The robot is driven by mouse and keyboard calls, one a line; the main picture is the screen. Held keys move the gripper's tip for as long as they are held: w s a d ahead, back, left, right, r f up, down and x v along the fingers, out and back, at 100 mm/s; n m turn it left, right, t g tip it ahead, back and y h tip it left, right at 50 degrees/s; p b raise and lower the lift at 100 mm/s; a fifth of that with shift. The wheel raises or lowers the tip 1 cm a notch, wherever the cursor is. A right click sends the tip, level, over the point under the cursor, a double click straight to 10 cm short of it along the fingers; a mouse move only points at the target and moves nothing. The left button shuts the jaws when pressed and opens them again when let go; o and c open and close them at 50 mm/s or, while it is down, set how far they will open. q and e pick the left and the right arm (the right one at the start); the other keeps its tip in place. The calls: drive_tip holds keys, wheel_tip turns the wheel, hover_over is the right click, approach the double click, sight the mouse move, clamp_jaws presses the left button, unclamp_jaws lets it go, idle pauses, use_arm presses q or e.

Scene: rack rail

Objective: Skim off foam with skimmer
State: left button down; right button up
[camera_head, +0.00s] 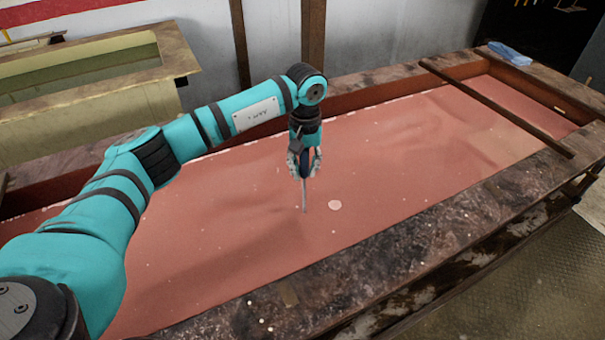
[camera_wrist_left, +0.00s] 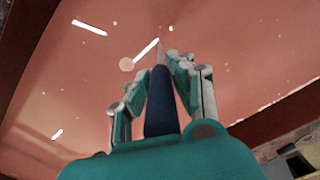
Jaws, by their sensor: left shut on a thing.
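My left gripper (camera_head: 304,160) hangs down over the middle of a long trough (camera_head: 400,245) filled with reddish liquid (camera_head: 420,150). It is shut on the dark blue handle of the skimmer (camera_head: 304,192), whose thin grey shaft points down to the liquid. In the left wrist view the gripper (camera_wrist_left: 160,85) has its fingers on both sides of the blue handle (camera_wrist_left: 160,105). I cannot tell whether the skimmer's lower end is in the liquid. A pale round foam patch (camera_head: 335,205) floats just right of the shaft; it also shows in the left wrist view (camera_wrist_left: 126,64). My right gripper is out of view.
A bar (camera_head: 495,105) lies across the trough at the right. A blue cloth (camera_head: 510,53) lies on the far right rim. Another tank (camera_head: 85,85) stands at the back left. Small pale specks dot the liquid.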

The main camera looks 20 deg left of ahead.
use_arm(q)
drive_tip(key=w+d+b, duration=0.4)
drive_tip(key=w+d, duration=0.4)
idle(0.6)
drive_tip(key=shift+d, duration=0.1)
wheel_tip(320, 180, up, 14)
drive_tip(key=p, duration=0.9)
drive_tip(key=shift+r, duration=0.2)
idle(3.8)
